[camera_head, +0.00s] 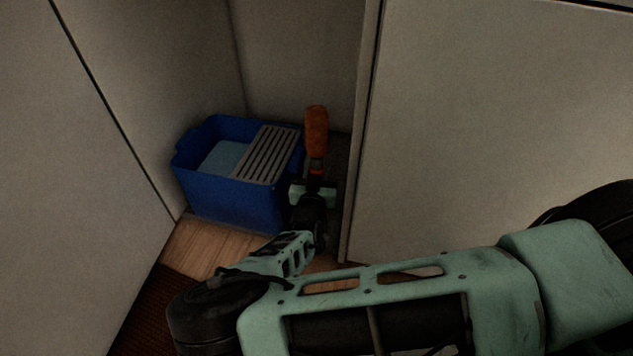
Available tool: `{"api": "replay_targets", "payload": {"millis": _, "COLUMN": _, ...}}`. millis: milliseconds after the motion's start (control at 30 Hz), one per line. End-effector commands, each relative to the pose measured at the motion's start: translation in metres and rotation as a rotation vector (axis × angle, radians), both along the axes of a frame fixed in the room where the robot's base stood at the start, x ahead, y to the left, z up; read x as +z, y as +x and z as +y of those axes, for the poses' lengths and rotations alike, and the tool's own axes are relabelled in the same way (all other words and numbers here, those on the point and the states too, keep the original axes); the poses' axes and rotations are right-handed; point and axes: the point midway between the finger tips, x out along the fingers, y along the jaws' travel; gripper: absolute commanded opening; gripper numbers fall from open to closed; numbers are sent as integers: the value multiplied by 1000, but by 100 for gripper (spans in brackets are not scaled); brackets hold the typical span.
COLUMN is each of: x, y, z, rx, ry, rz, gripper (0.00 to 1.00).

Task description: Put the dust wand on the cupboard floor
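The dust wand (317,130), with an orange fluffy head, stands about upright just beyond my gripper, head up. My gripper (315,182) is at the wand's lower end inside the cupboard, and its fingers appear shut around the dark handle. The handle's lower part is hidden by my gripper and wrist. The cupboard floor (215,246) shows as light wood boards in front of the blue bucket; a darker strip of floor lies to the right behind the wand. I cannot tell whether the wand touches the floor.
A blue mop bucket (235,198) with a grey slotted wringer (268,154) fills the cupboard's left and middle, close beside the wand. A pale upright panel (358,130) stands close on the right. A dark woven rug (150,310) lies at the lower left.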

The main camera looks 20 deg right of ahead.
Motion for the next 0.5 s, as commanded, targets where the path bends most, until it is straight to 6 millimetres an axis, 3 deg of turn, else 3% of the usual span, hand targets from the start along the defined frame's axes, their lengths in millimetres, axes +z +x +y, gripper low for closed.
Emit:
{"api": "replay_targets", "payload": {"millis": 33, "x": -12, "y": 0, "z": 0, "rx": 2, "ry": -3, "rz": -2, "gripper": 0}}
{"api": "replay_targets", "payload": {"millis": 133, "x": -25, "y": 0, "z": 0, "rx": 1, "ry": -3, "rz": -2, "gripper": 0}}
{"api": "replay_targets", "payload": {"millis": 500, "x": -27, "y": 0, "z": -1, "rx": -1, "ry": -2, "rz": -1, "gripper": 0}}
